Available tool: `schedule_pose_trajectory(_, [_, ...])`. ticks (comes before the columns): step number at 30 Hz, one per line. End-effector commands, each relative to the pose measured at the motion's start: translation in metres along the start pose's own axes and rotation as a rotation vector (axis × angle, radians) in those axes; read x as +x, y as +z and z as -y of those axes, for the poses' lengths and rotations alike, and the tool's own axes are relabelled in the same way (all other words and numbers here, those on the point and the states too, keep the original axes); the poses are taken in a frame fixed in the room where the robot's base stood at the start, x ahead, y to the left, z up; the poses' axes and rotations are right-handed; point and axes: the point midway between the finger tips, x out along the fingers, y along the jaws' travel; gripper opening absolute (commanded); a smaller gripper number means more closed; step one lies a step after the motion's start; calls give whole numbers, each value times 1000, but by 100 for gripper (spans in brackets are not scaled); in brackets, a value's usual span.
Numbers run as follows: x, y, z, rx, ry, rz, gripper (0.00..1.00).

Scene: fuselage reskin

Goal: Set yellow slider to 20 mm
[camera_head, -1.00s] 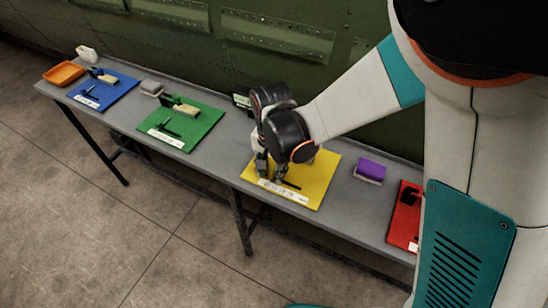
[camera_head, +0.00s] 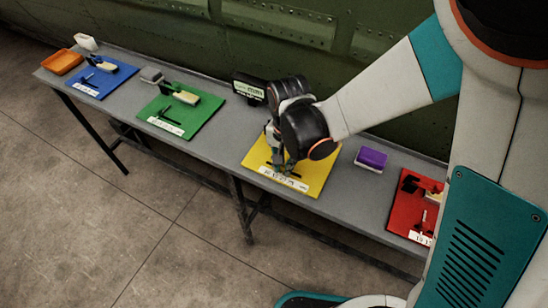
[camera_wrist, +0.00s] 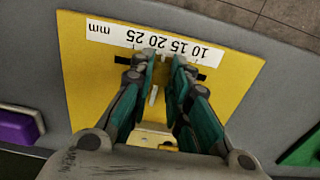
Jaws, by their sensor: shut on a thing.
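The yellow board (camera_head: 318,182) lies flat on the bench, with a white scale strip along its front edge. In the wrist view the scale strip (camera_wrist: 110,33) reads upside down, with 10, 15, 20, 25 and mm running from right to left. My gripper (camera_head: 284,170) points down at the board over the slot. In the wrist view its teal fingers (camera_wrist: 160,62) are shut on the yellow slider, whose knob is mostly hidden between the tips. The fingertips straddle the region near the 20 mark. A small light pointer (camera_wrist: 153,95) shows between the fingers; its exact reading is unclear.
A purple block (camera_head: 371,158) sits right of the yellow board, with a red board (camera_head: 405,207) beyond. Green (camera_head: 205,115) and blue (camera_head: 118,77) boards lie to the left. A dark display box (camera_head: 249,88) stands behind. The green fuselage wall rises behind the bench.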

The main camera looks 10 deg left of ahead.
Motion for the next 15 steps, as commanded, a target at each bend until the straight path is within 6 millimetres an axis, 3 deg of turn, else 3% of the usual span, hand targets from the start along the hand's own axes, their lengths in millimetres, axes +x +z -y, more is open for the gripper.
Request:
schedule_pose_trajectory(2, [0, 0, -10, 2, 0, 0, 0])
schedule_pose_trajectory(9, [0, 0, -10, 0, 0, -1, 0])
schedule_pose_trajectory(10, [0, 0, -10, 0, 0, -1, 19])
schedule_pose_trajectory(12, [0, 0, -10, 0, 0, -1, 35])
schedule_pose_trajectory(15, [0, 0, -10, 0, 0, -1, 37])
